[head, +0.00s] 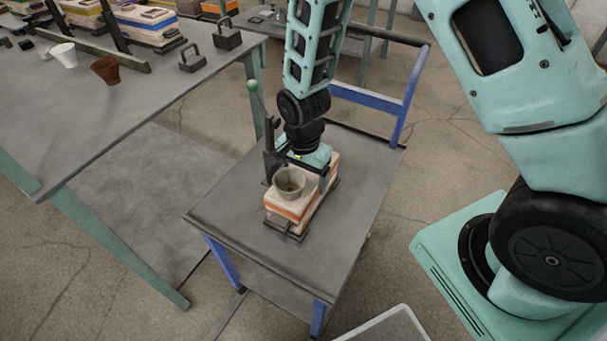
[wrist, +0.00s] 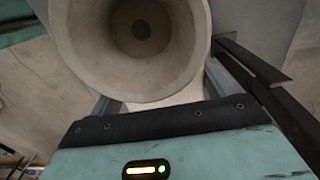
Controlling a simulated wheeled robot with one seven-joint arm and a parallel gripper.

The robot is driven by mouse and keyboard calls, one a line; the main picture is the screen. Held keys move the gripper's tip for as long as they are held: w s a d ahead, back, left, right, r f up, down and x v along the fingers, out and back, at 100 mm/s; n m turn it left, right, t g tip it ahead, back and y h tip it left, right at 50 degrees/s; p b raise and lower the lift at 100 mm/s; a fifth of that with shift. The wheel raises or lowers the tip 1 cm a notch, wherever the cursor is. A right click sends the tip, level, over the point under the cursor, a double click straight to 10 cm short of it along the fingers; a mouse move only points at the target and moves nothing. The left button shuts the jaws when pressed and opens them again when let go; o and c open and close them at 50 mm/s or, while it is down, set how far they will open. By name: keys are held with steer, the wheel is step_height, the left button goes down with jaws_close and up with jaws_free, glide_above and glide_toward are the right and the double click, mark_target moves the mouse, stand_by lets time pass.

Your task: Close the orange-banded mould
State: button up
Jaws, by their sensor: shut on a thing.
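The orange-banded mould (head: 284,208) sits on the dark trolley top in the head view. It is a pale block with an orange stripe, on a dark base plate. A grey-beige pouring cup (head: 289,181) stands on its near top end; the cup's open mouth (wrist: 145,25) fills the upper wrist view. My gripper (head: 303,172) reaches down from above, behind the cup, and is shut on the mould, its fingers along the sides. The cup and gripper hide much of the mould's top. I cannot tell whether a gap lies between its halves.
The trolley (head: 235,200) has blue legs and free room around the mould. A dark upright stands close by the mould's left side. A long grey workbench (head: 130,110) at left holds a white cup (head: 64,54), a brown cup (head: 106,70), dark handled weights (head: 227,36) and other banded moulds.

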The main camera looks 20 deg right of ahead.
steer(key=shift+f+b, duration=0.3)
steer(key=shift+f, duration=0.25)
stand_by(0.9)
steer(key=o, duration=1.7)
